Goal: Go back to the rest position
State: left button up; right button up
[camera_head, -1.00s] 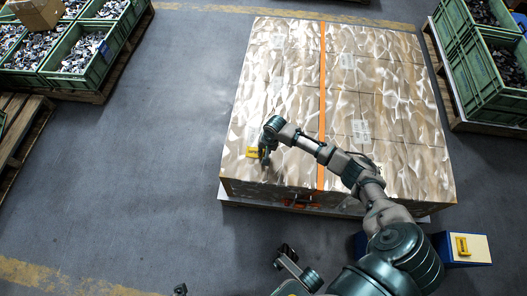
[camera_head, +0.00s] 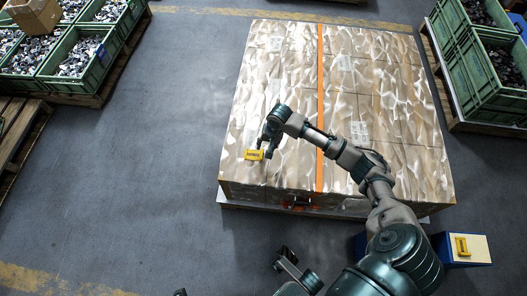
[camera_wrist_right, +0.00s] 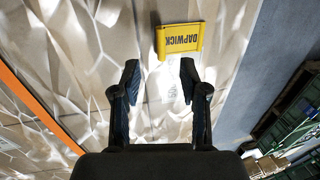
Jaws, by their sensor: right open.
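My right gripper (camera_head: 268,148) is over the near left part of the large wrapped carton stack (camera_head: 385,110). In the right wrist view its two dark fingers (camera_wrist_right: 160,75) are apart, with nothing between them. A yellow label piece reading DAPWICK (camera_wrist_right: 180,38) lies on the carton surface just beyond the fingertips, apart from them. In the head view this yellow piece (camera_head: 254,155) is just left of the fingers, near the stack's front left edge.
An orange strap (camera_head: 320,90) runs across the stack. Green crates of metal parts stand on pallets at the upper left (camera_head: 75,50) and upper right (camera_head: 490,70). The left floor is clear.

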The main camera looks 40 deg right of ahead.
jog(key=shift+s+d+r, duration=0.15)
jog(key=shift+r, duration=0.75)
jog(key=shift+s+d+r, duration=0.1)
jog(key=shift+r, duration=0.8)
